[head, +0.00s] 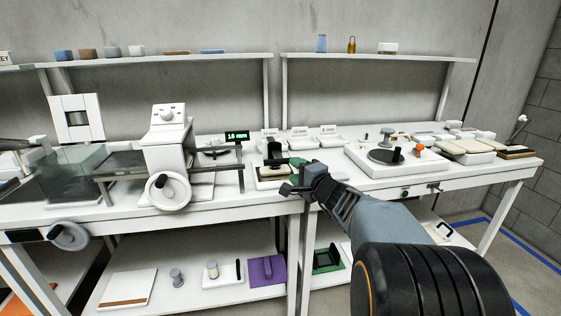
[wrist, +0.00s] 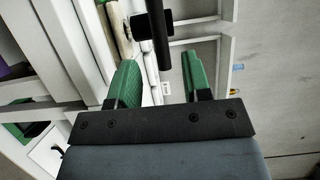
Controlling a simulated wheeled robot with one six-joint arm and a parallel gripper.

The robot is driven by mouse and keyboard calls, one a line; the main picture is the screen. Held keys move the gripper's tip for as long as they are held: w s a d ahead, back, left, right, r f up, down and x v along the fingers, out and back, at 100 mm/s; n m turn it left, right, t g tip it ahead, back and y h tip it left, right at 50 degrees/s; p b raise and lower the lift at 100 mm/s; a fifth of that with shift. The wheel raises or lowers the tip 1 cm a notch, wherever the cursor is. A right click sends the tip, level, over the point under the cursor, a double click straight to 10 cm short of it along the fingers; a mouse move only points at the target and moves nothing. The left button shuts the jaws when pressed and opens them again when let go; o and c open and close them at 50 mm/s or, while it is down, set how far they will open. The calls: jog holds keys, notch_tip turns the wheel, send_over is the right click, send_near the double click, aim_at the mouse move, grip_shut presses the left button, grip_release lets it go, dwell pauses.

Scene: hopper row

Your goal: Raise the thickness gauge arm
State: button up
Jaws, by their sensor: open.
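The thickness gauge (head: 274,152) seems to be the small device with a dark upright part and a pale base on the bench, in the middle of the head view. My gripper (head: 295,172) is just right of and in front of it, partly hiding its base. In the wrist view my gripper (wrist: 162,75) has its two green fingers apart, with nothing held between them. A black bar with a round black knob (wrist: 158,30), likely the gauge's arm, lies beyond and between the fingertips. Contact cannot be told.
A white machine with a handwheel (head: 168,192) stands left on the bench. A green display (head: 237,135) reads 10 mm. Labelled trays (head: 300,143) sit behind the gauge. A white unit with a dark disc (head: 395,158) stands to the right. The shelf below holds a purple item (head: 267,270).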

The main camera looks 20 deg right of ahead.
aim_at(285, 162)
jog(key=w, duration=0.2)
jog(key=w+a, duration=0.1)
jog(key=w, duration=0.5)
jog(key=shift+w+a+p, duration=0.2)
jog(key=shift+a+p, duration=0.15)
jog(key=shift+c, duration=0.3)
grip_shut()
